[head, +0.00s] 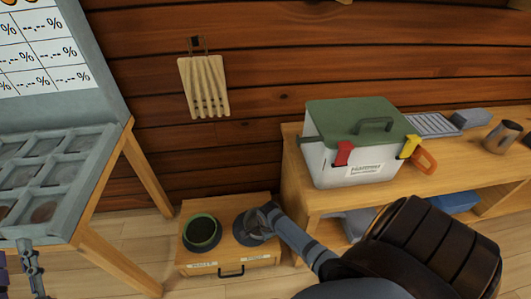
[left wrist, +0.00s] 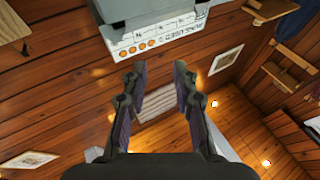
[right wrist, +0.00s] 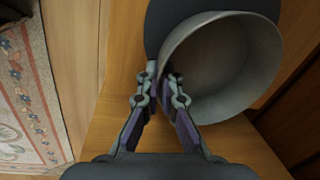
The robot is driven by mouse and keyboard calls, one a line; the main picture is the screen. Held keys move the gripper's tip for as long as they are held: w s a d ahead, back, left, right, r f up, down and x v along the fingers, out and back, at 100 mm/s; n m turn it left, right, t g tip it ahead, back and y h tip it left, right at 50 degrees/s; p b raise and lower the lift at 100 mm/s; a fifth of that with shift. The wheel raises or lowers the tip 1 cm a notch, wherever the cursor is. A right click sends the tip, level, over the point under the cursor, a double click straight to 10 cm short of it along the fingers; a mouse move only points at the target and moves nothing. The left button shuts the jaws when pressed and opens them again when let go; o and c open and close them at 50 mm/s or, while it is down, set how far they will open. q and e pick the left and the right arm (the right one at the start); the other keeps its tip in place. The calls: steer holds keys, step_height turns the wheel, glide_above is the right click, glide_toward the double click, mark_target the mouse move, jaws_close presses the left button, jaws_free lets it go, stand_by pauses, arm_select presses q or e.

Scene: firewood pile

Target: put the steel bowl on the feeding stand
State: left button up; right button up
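The feeding stand (head: 229,258) is a low wooden box with a drawer on the floor. A green-rimmed bowl (head: 202,232) sits in its left place. A dark round piece (head: 245,230) marks its right place; it also shows in the right wrist view (right wrist: 163,25). My right gripper (head: 265,213) is over that right place. In the right wrist view the gripper (right wrist: 160,75) straddles the steel bowl's wall and looks closed on it. The steel bowl (right wrist: 230,65) overlaps the dark round piece; whether it touches it is unclear. My left gripper (head: 30,255) is open and empty (left wrist: 159,75).
A bench (head: 300,190) right of the stand carries a white box with a green lid (head: 362,135). A sloped compartment rack (head: 50,185) on wooden legs stands left. The plank wall is close behind, with a slatted board (head: 204,87) hanging on it.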

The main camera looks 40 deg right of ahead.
steer(key=o, duration=0.4)
steer(key=shift+o, duration=0.2)
